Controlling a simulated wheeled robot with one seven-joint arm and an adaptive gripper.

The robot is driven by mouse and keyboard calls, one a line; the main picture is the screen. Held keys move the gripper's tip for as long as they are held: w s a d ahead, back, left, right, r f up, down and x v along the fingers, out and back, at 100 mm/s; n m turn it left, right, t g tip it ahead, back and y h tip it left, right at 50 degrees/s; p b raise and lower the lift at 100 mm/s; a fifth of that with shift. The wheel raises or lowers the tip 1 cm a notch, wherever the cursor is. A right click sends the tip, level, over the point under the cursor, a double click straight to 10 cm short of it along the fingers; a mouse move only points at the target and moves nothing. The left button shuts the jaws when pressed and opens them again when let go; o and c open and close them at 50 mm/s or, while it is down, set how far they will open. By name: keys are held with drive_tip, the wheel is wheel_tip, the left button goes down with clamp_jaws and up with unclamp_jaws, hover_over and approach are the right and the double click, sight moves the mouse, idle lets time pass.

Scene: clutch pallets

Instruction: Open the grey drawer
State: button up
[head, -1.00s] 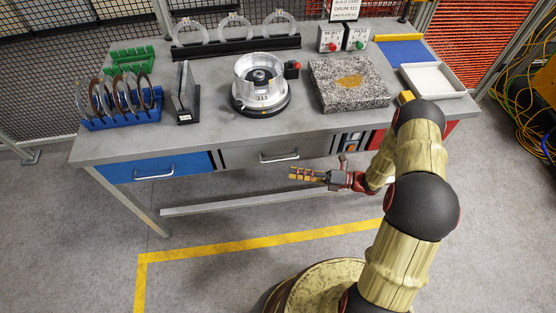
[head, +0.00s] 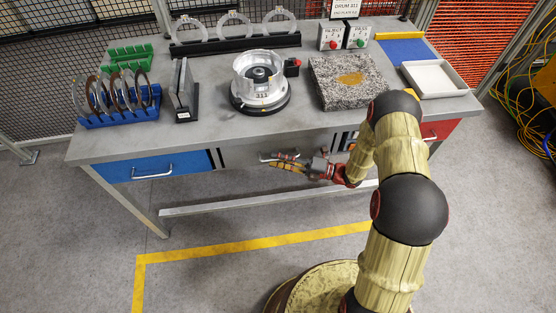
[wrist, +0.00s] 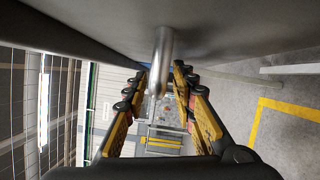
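The grey drawer (head: 238,155) is the middle drawer under the workbench and looks shut. Its metal bar handle (head: 266,156) is partly hidden by my gripper (head: 288,161), which is just in front of the drawer. In the wrist view, my gripper (wrist: 160,82) has its two yellow-and-black fingers apart. The handle (wrist: 161,58) shows between the fingers near their tips. The fingers do not visibly close on it. The grey drawer front (wrist: 230,28) fills the upper part of that view.
A blue drawer (head: 150,168) is to the left and a red drawer (head: 440,129) to the right. The bench top (head: 215,130) above carries a drum, a granite block (head: 330,95), disc racks and a white tray (head: 435,92). A low crossbar (head: 200,209) runs under the bench.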

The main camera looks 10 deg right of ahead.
drive_tip(key=shift+a, duration=0.1)
drive_tip(key=shift+c, duration=1.1)
drive_tip(key=c, duration=0.4)
clamp_jaws()
